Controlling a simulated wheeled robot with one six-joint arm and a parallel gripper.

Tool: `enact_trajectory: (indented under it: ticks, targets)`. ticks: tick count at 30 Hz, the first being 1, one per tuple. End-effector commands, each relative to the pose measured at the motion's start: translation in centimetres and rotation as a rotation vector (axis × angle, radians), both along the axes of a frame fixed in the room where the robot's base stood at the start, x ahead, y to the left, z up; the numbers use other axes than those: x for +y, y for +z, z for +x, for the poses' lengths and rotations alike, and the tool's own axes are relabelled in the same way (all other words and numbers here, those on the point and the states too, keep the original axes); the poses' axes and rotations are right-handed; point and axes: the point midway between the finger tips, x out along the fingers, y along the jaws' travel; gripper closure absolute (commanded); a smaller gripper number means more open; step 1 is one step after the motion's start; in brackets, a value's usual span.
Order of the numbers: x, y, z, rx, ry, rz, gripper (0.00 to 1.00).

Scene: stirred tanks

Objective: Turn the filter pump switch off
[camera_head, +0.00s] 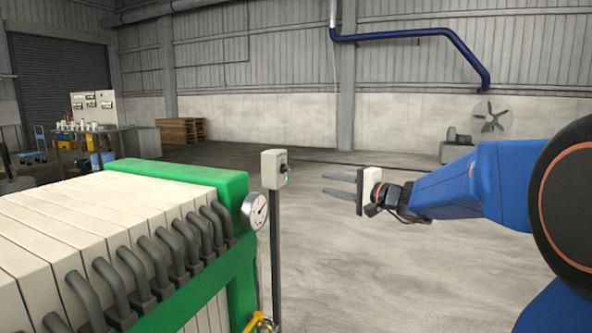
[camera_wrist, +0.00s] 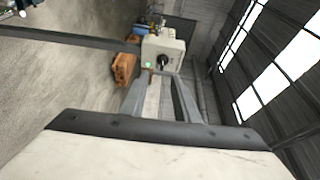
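The filter pump switch (camera_head: 275,169) is a small pale box on a dark post, just beyond the right end of the filter press. In the wrist view the switch box (camera_wrist: 170,40) shows a black rotary knob (camera_wrist: 167,61) and a lit green lamp (camera_wrist: 148,64). My gripper (camera_head: 341,184) is to the right of the box, with its two dark fingers apart and pointing left towards it. The gripper is open and empty, with a clear gap to the box. In the wrist view its fingers (camera_wrist: 160,85) reach towards the box, and the knob appears between their lines.
A filter press with a green frame (camera_head: 180,175), pale plates and several grey hoses fills the lower left. A round gauge (camera_head: 255,209) sits on its corner near the switch post (camera_head: 275,250). Wooden pallets (camera_head: 180,131) stand far behind.

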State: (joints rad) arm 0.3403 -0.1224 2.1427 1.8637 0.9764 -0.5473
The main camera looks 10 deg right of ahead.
Motion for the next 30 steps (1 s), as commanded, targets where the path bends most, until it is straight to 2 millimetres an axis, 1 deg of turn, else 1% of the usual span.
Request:
enact_trajectory:
  ticks: [1,3,5,8,11,30]
  targets:
    - [-0.6,0.2,0.5,-0.007,-0.014,0.015,0.72]
    - [-1.0,0.5,0.9,-0.014,-0.025,0.027,0.72]
    - [-1.0,0.5,1.2,-0.015,-0.028,0.030,0.72]
    - [-0.5,0.5,2.0,-0.015,-0.026,0.031,0.72]
    - [0.3,0.5,3.1,-0.015,-0.025,0.031,0.72]
    - [6.1,0.4,12.6,-0.014,-0.025,0.029,0.72]
